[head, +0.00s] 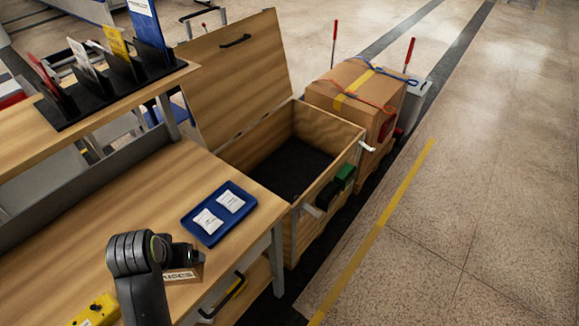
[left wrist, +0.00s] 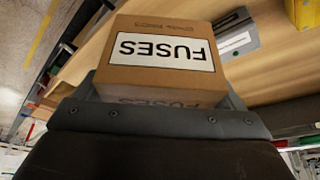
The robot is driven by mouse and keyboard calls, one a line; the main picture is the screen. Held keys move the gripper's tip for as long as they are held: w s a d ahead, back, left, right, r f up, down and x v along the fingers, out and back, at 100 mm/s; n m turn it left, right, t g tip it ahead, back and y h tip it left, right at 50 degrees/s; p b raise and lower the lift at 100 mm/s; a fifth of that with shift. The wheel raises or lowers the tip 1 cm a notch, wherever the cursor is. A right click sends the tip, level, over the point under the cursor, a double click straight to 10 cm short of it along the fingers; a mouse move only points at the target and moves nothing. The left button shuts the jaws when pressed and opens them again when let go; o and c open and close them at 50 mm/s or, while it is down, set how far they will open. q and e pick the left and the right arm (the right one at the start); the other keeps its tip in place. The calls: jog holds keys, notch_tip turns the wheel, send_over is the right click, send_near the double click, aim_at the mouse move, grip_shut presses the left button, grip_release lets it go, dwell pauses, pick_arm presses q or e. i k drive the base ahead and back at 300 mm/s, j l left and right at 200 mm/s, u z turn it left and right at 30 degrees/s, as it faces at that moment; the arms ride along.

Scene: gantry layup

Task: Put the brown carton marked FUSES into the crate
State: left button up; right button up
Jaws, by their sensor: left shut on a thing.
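The brown carton marked FUSES (head: 184,275) is near the front edge of the wooden bench, mostly hidden behind my left arm in the head view. My left gripper (head: 182,256) is shut on it. In the left wrist view the carton (left wrist: 155,55) fills the space between the fingers, its white FUSES label upside down. I cannot tell whether the carton touches the bench. The wooden crate (head: 335,138) stands beyond the bench's right end, its hinged lid (head: 235,75) raised. Its dark floor looks empty. My right gripper is not in view.
A blue tray (head: 220,213) with two white packets lies on the bench between the carton and the crate. A yellow thing (head: 97,311) is at the bench's near left. A strapped carton (head: 355,87) stands behind the crate. Open floor lies right.

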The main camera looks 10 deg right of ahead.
aim_at(304, 186)
jog(key=i+l, duration=0.65)
jog(key=i+l+z, duration=0.1)
jog(key=i+l, duration=1.15)
jog(key=i, duration=0.25)
jog(key=l+z, duration=0.05)
